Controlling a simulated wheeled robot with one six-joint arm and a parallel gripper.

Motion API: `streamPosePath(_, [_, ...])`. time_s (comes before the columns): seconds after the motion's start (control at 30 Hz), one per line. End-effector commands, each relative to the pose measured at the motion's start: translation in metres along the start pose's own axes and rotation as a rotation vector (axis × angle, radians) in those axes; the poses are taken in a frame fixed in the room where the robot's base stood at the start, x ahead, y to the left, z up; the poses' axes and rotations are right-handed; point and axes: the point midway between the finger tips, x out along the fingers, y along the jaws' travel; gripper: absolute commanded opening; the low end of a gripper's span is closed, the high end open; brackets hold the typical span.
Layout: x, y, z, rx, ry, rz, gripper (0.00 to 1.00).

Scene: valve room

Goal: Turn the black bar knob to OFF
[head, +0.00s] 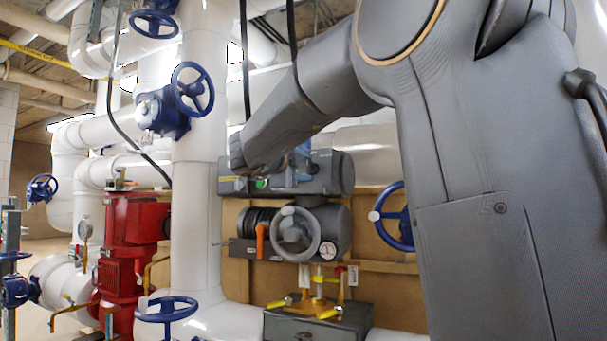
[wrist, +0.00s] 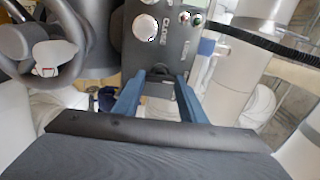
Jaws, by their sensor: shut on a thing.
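The black bar knob (wrist: 158,74) is on the face of a dark grey control box (wrist: 150,52), seen in the wrist view. My gripper (wrist: 160,82) has its two blue fingers on either side of the knob and is shut on it. The knob's pointing direction and any OFF mark are too small to read. In the head view the control box (head: 335,172) is on the upper part of the valve actuator, and my gripper (head: 301,158) is in front of it. The knob is hidden there.
A grey handwheel (head: 294,234) and an orange lever (head: 261,241) are below the box. A blue handwheel (head: 397,216) stands right, and a white pipe (head: 198,200) left.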

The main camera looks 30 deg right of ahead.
Motion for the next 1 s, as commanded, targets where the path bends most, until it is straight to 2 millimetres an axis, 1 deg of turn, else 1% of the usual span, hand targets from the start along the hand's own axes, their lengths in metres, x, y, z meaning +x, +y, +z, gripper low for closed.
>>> streamPosePath(0.57, [0.0,0.0003,0.0,0.027,0.0,0.001,0.15])
streamPosePath(0.6, [0.0,0.0003,0.0,0.027,0.0,0.001,0.44])
streamPosePath(0.67, [0.0,0.0003,0.0,0.027,0.0,0.001,0.54])
streamPosePath(0.7, [0.0,0.0003,0.0,0.027,0.0,0.001,0.56])
streamPosePath(1.0, [-0.002,0.0002,0.0002,0.027,0.0,0.0,0.56])
